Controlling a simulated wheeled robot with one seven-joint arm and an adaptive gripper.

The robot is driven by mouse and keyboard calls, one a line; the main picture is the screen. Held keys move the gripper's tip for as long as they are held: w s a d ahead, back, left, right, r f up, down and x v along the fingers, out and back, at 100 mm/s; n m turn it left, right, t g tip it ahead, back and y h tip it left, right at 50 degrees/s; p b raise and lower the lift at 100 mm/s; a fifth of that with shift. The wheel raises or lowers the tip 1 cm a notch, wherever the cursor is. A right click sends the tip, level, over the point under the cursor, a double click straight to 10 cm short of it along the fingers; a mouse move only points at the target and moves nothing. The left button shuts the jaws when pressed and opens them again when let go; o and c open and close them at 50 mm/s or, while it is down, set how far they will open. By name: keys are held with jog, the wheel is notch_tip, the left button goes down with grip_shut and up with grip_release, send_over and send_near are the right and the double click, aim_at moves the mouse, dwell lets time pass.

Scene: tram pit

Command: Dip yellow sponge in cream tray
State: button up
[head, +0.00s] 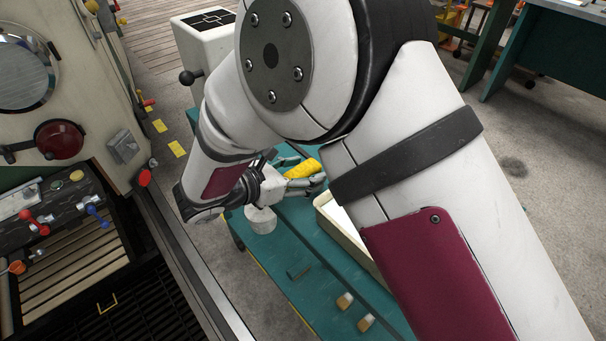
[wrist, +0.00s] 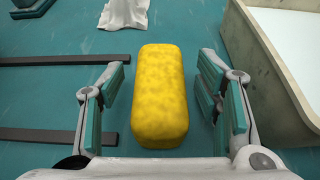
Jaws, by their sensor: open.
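The yellow sponge (wrist: 159,97) is a long rounded block lying on the teal bench top in the wrist view. It also shows in the head view (head: 303,168), close to the gripper fingers. My gripper (wrist: 160,100) is open, with one finger on each side of the sponge and a gap on both sides. In the head view my gripper (head: 300,177) is partly hidden by my arm. The cream tray (wrist: 262,82) stands to the right of the sponge, with a whitish inside. Its edge shows in the head view (head: 349,232), mostly hidden behind my arm.
Two dark bars (wrist: 65,60) lie left of the sponge, and a white cloth (wrist: 107,36) lies beyond it. A tram cab with levers (head: 58,225) stands at the left.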

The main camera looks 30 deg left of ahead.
aim_at(303, 168)
jog(key=shift+c, duration=0.3)
jog(key=c, duration=1.2)
notch_tip(303, 168, up, 10)
